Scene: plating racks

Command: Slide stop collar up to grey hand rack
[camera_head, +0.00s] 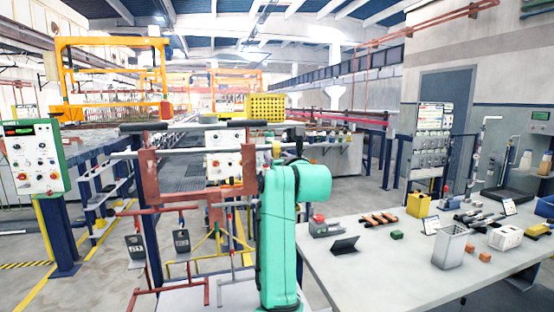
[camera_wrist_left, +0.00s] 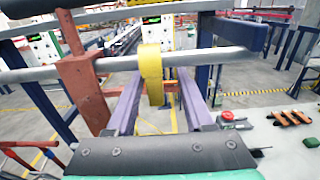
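The stop collar (camera_wrist_left: 152,75) is a yellow ring around a horizontal grey bar (camera_wrist_left: 215,58). It shows small in the head view (camera_head: 276,148), just right of a red-brown rack's right upright (camera_head: 248,165). That upright also stands left of the collar in the left wrist view (camera_wrist_left: 82,92), with a gap of bare bar between. My left gripper (camera_wrist_left: 160,78) is open, its two purple fingers either side of the collar. The collar is close to the left finger; a gap shows at the right one. Contact cannot be told. In the head view my green arm hides most of the gripper (camera_head: 284,155).
A white table (camera_head: 360,275) stands at the right, with a red-button box (camera_head: 322,226), a dark stand (camera_head: 344,245) and a grey bin (camera_head: 450,247). A control panel (camera_head: 33,158) stands at the far left. A dark-gripped upper bar (camera_head: 185,126) runs above the rack.

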